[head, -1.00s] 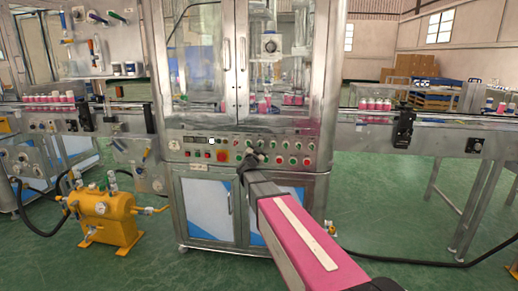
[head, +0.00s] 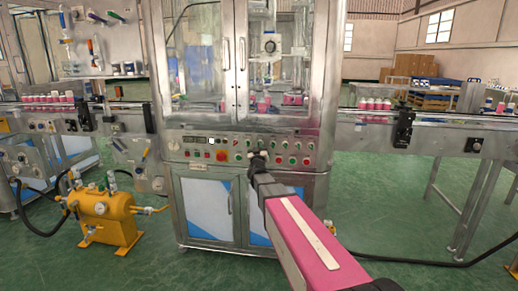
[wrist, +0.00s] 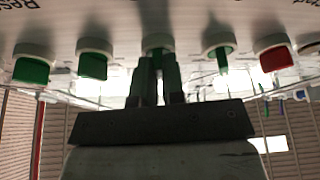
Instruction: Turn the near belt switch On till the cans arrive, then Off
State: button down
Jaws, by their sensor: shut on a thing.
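My gripper (head: 258,160) is at the control panel (head: 222,146) on the front of the crimping machine. In the wrist view my gripper (wrist: 158,85) has its fingers closed around a green switch knob (wrist: 159,46) with a pale collar. The knob's label is not readable, so I cannot tell its On or Off setting. Pink cans with white tops (head: 375,104) stand on the right belt (head: 430,121). More pink cans (head: 265,100) show behind the machine's glass, and another row (head: 48,98) is on the left belt.
Other green knobs (wrist: 32,66) flank the held one closely, with a red knob (wrist: 274,58) to the right. A yellow tank (head: 106,218) with hoses stands on the floor at left. A black hose (head: 420,262) crosses the floor at right.

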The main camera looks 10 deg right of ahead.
jog(key=shift+d+n+y, duration=0.1)
jog(key=shift+n+y, duration=1.1)
jog(key=shift+n, duration=1.5)
jog(key=c, duration=1.2)
grip_release()
jog(key=v, duration=1)
jog(key=shift+s, duration=0.45)
